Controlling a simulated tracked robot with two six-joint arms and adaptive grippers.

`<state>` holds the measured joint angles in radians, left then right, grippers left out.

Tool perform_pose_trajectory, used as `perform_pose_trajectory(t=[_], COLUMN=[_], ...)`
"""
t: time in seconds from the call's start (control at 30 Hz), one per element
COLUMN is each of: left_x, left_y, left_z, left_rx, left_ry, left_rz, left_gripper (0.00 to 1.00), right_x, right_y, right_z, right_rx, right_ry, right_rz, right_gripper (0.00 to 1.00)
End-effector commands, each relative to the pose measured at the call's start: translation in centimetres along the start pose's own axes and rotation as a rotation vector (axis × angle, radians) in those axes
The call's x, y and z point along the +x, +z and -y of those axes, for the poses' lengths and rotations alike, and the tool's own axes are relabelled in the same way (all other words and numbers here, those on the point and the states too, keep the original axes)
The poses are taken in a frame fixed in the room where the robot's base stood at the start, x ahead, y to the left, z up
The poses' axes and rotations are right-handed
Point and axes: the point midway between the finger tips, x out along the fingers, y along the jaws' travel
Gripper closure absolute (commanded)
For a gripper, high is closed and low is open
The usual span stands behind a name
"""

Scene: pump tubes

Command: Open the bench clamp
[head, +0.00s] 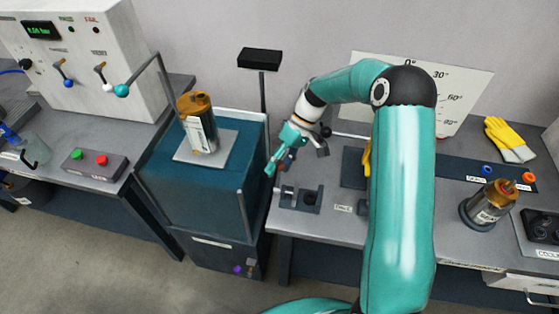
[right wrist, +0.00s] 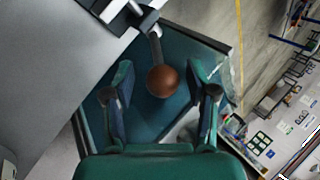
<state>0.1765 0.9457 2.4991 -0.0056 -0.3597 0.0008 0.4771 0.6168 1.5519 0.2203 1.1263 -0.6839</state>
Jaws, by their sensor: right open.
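The bench clamp (head: 301,198) is a small dark block near the left edge of the right-hand bench. In the right wrist view a metal lever runs down from a dark fitting and ends in a brown ball knob (right wrist: 163,81). My right gripper (head: 281,163) is open just above and behind the clamp, near the bench edge. In the right wrist view its two teal fingers (right wrist: 163,76) stand on either side of the knob, with visible gaps on both sides. The knob is hard to make out in the head view. My left gripper is not in view.
A teal cart (head: 190,250) bearing a brown-topped pump (head: 199,124) stands left of the clamp. A thin post with a black top (head: 260,58) rises behind it. Another pump (head: 488,205) and yellow gloves (head: 509,139) are on the right of the bench.

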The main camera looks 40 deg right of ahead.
Motion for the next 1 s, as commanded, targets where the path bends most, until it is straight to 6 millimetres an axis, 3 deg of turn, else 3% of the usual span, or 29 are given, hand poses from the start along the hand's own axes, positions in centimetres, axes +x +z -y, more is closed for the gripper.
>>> perform_pose_trajectory(t=[0.17,0.7,1.0], left_x=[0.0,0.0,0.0], left_y=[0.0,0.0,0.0], left_z=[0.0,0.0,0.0], left_rx=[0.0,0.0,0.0], left_ry=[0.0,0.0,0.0], left_rz=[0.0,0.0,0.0], left_gripper=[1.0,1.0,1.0], right_x=[-1.4,-10.8,-11.9], right_y=[-0.1,-0.1,0.0], right_z=[0.0,-0.1,-0.1], right_rx=[-0.001,0.001,0.001], right_ry=[0.002,0.003,0.002], right_rz=[-0.004,-0.001,0.001], right_gripper=[0.43,0.43,0.43])
